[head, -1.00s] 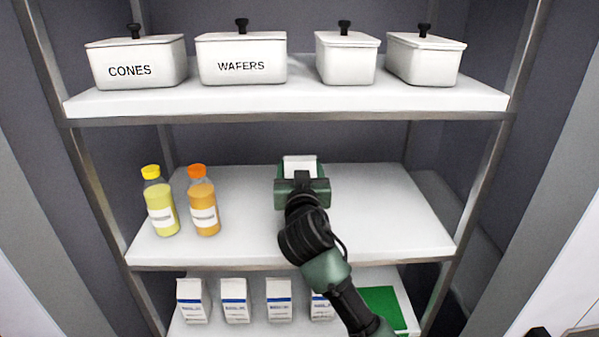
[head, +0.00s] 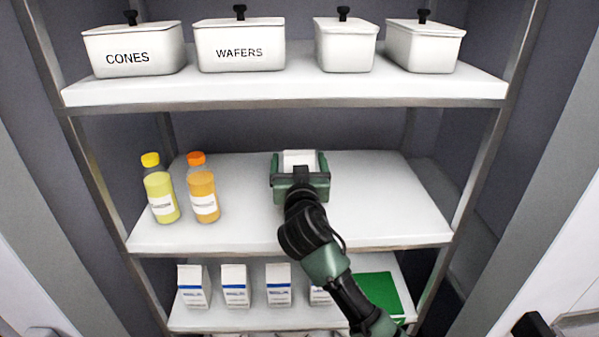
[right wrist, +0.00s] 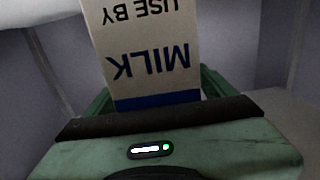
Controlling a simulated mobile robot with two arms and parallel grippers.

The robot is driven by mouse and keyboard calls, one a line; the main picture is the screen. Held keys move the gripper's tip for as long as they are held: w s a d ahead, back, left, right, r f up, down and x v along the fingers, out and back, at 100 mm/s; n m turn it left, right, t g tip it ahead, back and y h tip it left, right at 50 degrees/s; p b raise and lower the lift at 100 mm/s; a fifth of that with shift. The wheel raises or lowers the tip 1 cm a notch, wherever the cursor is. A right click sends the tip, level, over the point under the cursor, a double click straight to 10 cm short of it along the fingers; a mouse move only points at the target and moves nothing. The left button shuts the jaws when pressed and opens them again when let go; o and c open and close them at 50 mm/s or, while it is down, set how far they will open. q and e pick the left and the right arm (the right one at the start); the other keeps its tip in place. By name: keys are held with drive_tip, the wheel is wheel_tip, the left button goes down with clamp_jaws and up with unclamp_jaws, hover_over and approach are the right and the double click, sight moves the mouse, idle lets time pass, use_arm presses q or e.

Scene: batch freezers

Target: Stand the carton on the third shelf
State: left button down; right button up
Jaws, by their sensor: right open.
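A white milk carton (head: 299,158) is on the middle visible shelf (head: 390,205), right of the two bottles; only its top shows past my gripper. In the right wrist view the carton (right wrist: 145,50) shows upside-down "MILK" and "USE BY" lettering and a blue band. My right gripper (head: 300,163) is open, with its green fingers on either side of the carton. Its contact with the shelf is hidden behind the gripper. My left gripper is not in view.
A yellow bottle (head: 160,193) and an orange bottle (head: 203,192) stand left on the same shelf. Its right side is clear. Several lidded white tubs (head: 240,50) fill the shelf above.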

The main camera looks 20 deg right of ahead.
drive_tip(key=b+v, duration=0.3)
drive_tip(key=v, duration=0.8)
drive_tip(key=shift+s+b, duration=0.35)
drive_tip(key=shift+b, duration=0.05)
drive_tip(key=shift+a, duration=0.15)
